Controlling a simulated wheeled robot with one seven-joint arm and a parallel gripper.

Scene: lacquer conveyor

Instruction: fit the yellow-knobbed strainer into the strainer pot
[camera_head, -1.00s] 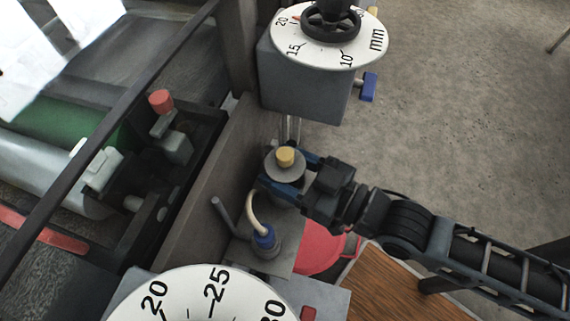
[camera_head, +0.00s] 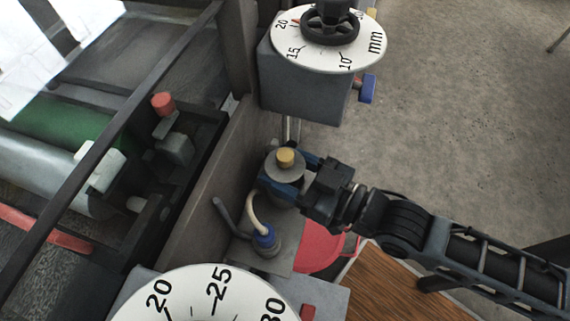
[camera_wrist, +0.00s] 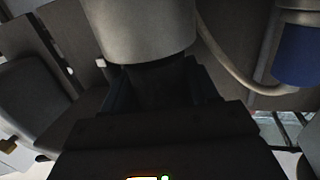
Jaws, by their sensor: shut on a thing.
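The yellow-knobbed strainer (camera_head: 285,157) is upright, with its round yellow knob above a grey disc-shaped top, between the ledge wall and my arm. My gripper (camera_head: 287,178) reaches it from the right, its blue fingers shut on it from both sides just below the top. In the wrist view, a pale grey cylinder wall (camera_wrist: 140,32) stands at the fingers (camera_wrist: 160,85); I cannot tell whether it is the strainer's body or the pot. The strainer pot cannot be made out apart from the strainer, so how deep the strainer sits is hidden.
A hose with a blue-collared fitting (camera_head: 264,238) stands close in front of the gripper. A dial box (camera_head: 305,85) rises behind, and another white dial (camera_head: 215,300) is at the front. A red round thing (camera_head: 318,248) lies below the arm. Open floor is right.

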